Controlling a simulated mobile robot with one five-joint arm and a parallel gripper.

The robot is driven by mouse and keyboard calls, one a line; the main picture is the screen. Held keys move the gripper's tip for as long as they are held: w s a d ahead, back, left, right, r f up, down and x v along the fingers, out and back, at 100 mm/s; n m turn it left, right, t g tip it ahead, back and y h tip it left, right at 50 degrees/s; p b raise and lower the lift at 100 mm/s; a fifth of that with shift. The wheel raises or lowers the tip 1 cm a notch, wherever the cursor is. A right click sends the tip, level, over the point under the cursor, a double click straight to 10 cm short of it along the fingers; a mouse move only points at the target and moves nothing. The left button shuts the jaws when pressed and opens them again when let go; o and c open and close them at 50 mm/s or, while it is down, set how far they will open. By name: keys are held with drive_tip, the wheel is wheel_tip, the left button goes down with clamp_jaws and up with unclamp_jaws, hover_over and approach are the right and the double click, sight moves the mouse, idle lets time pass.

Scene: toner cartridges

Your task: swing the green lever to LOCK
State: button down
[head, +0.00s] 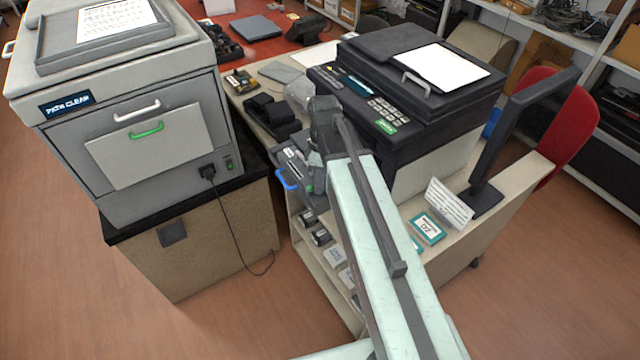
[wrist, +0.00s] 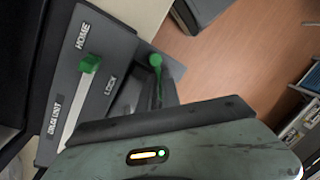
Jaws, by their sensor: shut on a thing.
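The green lever (wrist: 155,62) shows in the wrist view as a round green end with a narrow stem running down to my gripper (wrist: 158,106). My gripper is shut on its stem; the jaws hide the rest. The printed word LOCK is just left of the lever on the dark drum unit (wrist: 118,47). A separate green block (wrist: 89,64) sits at the upper end of a pale strip, close to the word HOME. In the head view my gripper (head: 314,160) is at the left side of the dark printer, and the lever is mostly hidden there.
The black printer (head: 440,100) stands on a pale cart, with a blue handle (head: 286,180) low at its open side. A grey machine (head: 150,130) stands left, its cable hanging in the gap. Boxes fill the cart's shelves below; a monitor (head: 520,130) stands right.

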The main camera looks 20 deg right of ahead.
drive_tip(key=m, duration=0.2)
drive_tip(key=d+m, duration=0.1)
drive_tip(key=m, duration=0.1)
drive_tip(key=shift+w+t+y, duration=0.3)
drive_tip(key=shift+w, duration=0.05)
drive_tip(key=shift+w+d+m+t, duration=0.15)
drive_tip(key=shift+d+m+t, duration=0.1)
drive_tip(key=shift+m, duration=1)
drive_tip(key=shift+w+d+m+t, duration=0.15)
drive_tip(key=shift+d+m, duration=0.1)
drive_tip(key=shift+m, duration=1)
drive_tip(key=shift+y, duration=0.3)
drive_tip(key=c, duration=1.8)
unclamp_jaws()
drive_tip(key=r+p, duration=0.2)
drive_tip(key=d+r+p, duration=0.1)
drive_tip(key=r+p, duration=0.4)
drive_tip(key=shift+w+d+r+p, duration=0.2)
drive_tip(key=shift+d+r+p, duration=0.1)
drive_tip(key=shift+r+p, duration=0.05)
